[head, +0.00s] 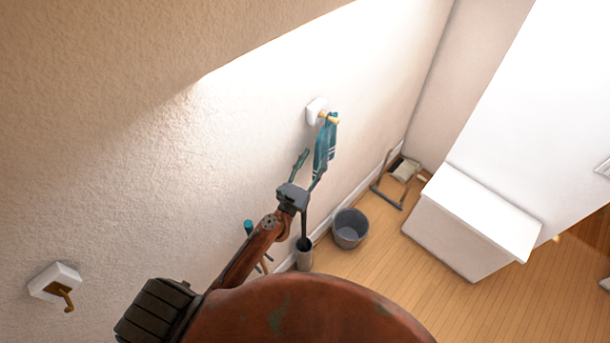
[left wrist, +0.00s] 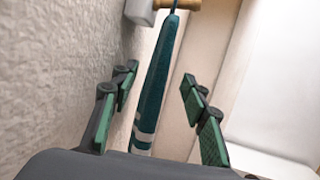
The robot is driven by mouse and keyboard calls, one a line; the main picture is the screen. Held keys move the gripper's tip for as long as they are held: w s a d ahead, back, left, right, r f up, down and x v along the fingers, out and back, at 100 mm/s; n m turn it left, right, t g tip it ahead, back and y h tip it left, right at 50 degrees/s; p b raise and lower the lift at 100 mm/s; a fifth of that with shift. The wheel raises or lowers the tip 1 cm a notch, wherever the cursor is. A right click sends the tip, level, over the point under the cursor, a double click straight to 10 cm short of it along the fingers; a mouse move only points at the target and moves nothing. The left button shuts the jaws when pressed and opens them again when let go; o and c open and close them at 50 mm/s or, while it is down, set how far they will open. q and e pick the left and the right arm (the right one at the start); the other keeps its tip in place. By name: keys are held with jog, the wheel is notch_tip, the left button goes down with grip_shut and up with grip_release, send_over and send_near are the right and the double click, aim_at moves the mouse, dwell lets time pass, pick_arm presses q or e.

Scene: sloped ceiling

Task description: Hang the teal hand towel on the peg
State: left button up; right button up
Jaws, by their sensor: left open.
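The teal hand towel (head: 325,147) with pale bands hangs narrow and folded from the wooden peg (head: 333,119) on a white wall plate. In the left wrist view, the towel (left wrist: 154,85) runs down from a thin loop at the peg (left wrist: 180,5). My left gripper (head: 308,168) is below the peg, near the towel's lower part. In its wrist view, the open green-padded fingers (left wrist: 159,76) stand on either side of the towel, with gaps visible on both sides. The towel's lower end is hidden behind the gripper body there. My right gripper is not in view.
A brass hook on a white plate (head: 57,279) is on the wall at lower left. A white cabinet (head: 465,220) stands at right. Wood floor between is clear.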

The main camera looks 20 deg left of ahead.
pick_arm(q)
jog(key=v, duration=0.9)
jog(key=shift+s+r, duration=0.1)
jog(key=shift+s, duration=0.05)
